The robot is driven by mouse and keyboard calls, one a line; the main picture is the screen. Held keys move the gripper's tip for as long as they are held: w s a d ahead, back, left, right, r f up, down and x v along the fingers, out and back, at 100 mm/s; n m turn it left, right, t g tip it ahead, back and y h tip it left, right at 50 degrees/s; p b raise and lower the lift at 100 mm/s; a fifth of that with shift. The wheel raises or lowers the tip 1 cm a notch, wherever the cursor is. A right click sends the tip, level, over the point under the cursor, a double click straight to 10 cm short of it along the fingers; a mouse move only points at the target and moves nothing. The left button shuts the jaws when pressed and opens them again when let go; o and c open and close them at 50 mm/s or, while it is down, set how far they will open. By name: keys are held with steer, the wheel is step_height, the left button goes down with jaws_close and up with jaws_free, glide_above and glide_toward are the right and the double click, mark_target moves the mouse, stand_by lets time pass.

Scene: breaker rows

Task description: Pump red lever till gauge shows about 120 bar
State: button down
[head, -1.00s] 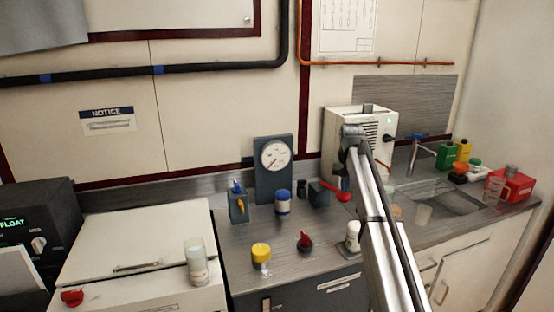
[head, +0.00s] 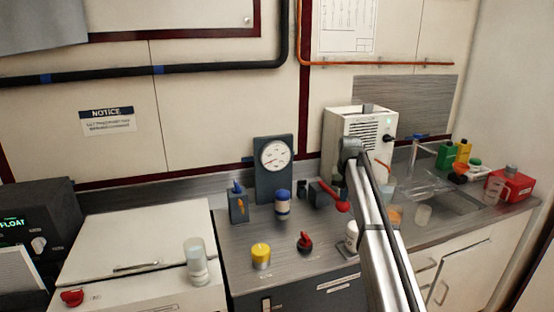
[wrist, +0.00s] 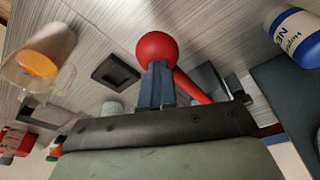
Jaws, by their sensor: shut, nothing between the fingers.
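The round white gauge (head: 275,155) sits on a dark upright panel (head: 272,185). Its needle points to the lower left; the numbers are too small to read. The red lever (head: 328,192) sticks out from a dark block on the counter and ends in a red ball (head: 343,206), low and to the right. In the wrist view the red ball (wrist: 157,48) is just beyond the fingertips of my gripper (wrist: 157,72), with the red rod running down to the right. My fingers are together and empty, at or against the ball; contact is unclear. My arm hides the gripper in the head view.
A white box (head: 350,125) stands behind. In the wrist view, a cup with orange contents (wrist: 38,62) is at left.

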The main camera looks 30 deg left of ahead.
steer(key=shift+a+f, duration=0.1)
steer(key=shift+f, duration=1.35)
steer(key=shift+r, duration=4.1)
steer(key=shift+f, duration=0.15)
